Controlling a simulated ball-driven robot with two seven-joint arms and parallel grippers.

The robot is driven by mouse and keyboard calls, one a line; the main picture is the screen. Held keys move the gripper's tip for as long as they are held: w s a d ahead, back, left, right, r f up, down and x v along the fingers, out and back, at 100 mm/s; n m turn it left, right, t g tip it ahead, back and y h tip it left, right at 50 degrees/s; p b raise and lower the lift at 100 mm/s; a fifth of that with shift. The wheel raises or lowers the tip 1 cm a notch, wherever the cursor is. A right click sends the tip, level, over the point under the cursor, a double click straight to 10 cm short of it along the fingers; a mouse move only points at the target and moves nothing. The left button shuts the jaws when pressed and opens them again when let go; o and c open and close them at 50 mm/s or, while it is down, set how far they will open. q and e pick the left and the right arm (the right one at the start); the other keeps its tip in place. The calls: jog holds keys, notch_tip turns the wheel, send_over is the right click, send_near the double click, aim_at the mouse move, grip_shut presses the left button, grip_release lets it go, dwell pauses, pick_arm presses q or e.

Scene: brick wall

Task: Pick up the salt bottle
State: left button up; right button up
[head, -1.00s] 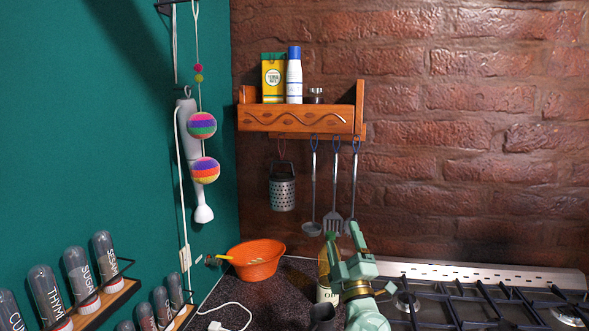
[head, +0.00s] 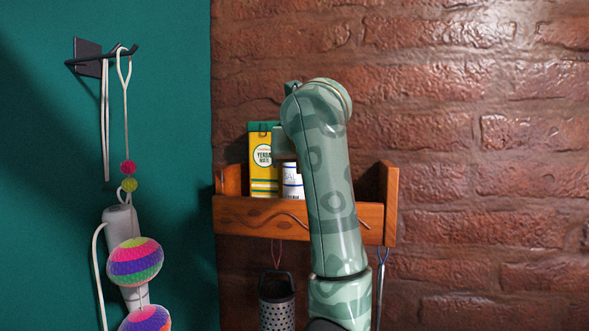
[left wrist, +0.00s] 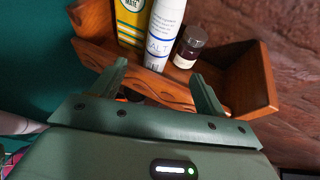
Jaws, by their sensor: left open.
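The salt bottle (head: 292,180) is white with blue lettering and stands on the wooden wall shelf (head: 240,216). In the head view my raised left arm covers its top and right side. In the left wrist view the bottle (left wrist: 162,35) stands upright between a yellow box and a small dark jar. My left gripper (left wrist: 158,70) is open and empty, with one finger on each side of the bottle's lower part in the picture. How far the fingertips are from the bottle I cannot tell. My right gripper is not in view.
A yellow yerba mate box (head: 263,160) stands left of the bottle. A small dark jar (left wrist: 189,47) stands close on its right. The shelf's right part is empty. A grater (head: 277,302) hangs below; striped balls (head: 134,262) hang at left.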

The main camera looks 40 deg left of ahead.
aim_at(294, 179)
pick_arm(q)
jog(key=p+x, duration=0.1)
jog(key=x, duration=0.8)
jog(key=shift+a+p, duration=0.15)
jog(key=shift+p, duration=0.2)
jog(key=shift+w+a+f, duration=0.3)
jog(key=shift+w, duration=0.15)
jog(key=p+x, duration=0.2)
jog(key=x, duration=0.2)
jog(key=shift+w+a+f, duration=0.1)
jog(key=shift+a+f, duration=0.05)
jog(key=shift+f, duration=0.05)
jog(key=shift+w+a+f, duration=0.15)
jog(key=shift+c, duration=0.3)
jog(key=shift+d, duration=0.25)
jog(key=c, duration=0.5)
jog(key=shift+a, duration=0.1)
jog(key=c, duration=0.8)
jog(key=shift+o, duration=0.2)
